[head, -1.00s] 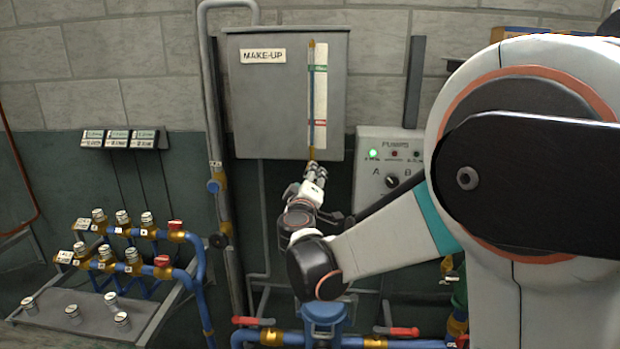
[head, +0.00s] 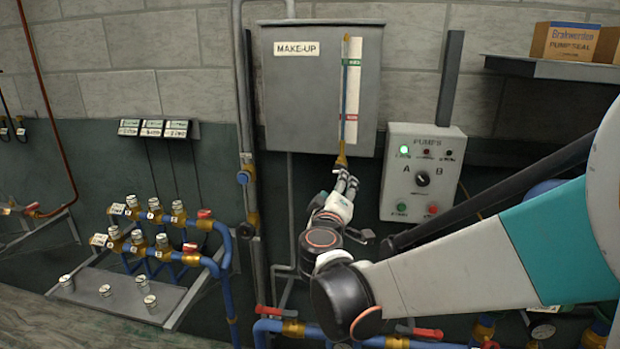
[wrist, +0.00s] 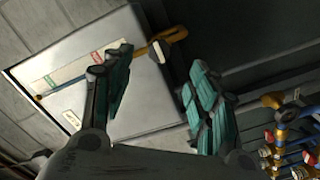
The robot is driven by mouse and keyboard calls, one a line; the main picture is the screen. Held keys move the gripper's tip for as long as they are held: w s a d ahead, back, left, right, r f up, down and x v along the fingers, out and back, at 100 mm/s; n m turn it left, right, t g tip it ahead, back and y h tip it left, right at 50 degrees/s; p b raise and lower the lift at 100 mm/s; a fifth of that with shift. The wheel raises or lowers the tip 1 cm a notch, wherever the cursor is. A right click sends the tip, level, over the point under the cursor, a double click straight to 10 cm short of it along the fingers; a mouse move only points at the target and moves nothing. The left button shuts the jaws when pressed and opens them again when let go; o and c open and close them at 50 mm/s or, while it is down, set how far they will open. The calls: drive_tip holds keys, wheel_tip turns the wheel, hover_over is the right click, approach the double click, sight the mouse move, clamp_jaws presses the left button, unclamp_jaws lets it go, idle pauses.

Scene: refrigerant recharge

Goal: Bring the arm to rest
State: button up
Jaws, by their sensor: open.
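My gripper (head: 345,182) is in front of the wall, just below the grey MAKE-UP tank (head: 285,105). In the wrist view my gripper (wrist: 160,90) has its two teal-padded fingers spread apart with nothing between them. The MAKE-UP tank (wrist: 150,100) shows behind the left finger there. Its sight tube (head: 345,90) ends in a brass fitting close above the fingertips in the head view; I cannot tell whether they touch. My arm reaches in from the right, bent at the elbow.
A pump panel (head: 422,175) with a lit green lamp is right of my gripper. A blue pipe with red-handled valves (head: 275,311) runs below my arm. A shelf (head: 550,68) holds boxes at upper right.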

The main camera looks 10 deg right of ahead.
drive_tip(key=s+d+f+m+g, duration=0.2)
drive_tip(key=s+d+m+g, duration=0.15)
drive_tip(key=s, duration=0.35)
drive_tip(key=s+d+f+m+g, duration=0.25)
drive_tip(key=s+d, duration=0.25)
drive_tip(key=s, duration=0.3)
drive_tip(key=s+a+f+g+y, duration=0.1)
drive_tip(key=s+a+f+y, duration=0.2)
drive_tip(key=s, duration=0.5)
drive_tip(key=s+a+f+g+y, duration=0.2)
drive_tip(key=s+a+f+y, duration=0.1)
drive_tip(key=s, duration=0.4)
drive_tip(key=shift+s+f+m+g, duration=0.3)
drive_tip(key=shift+s+f+m, duration=0.05)
drive_tip(key=shift+m, duration=0.05)
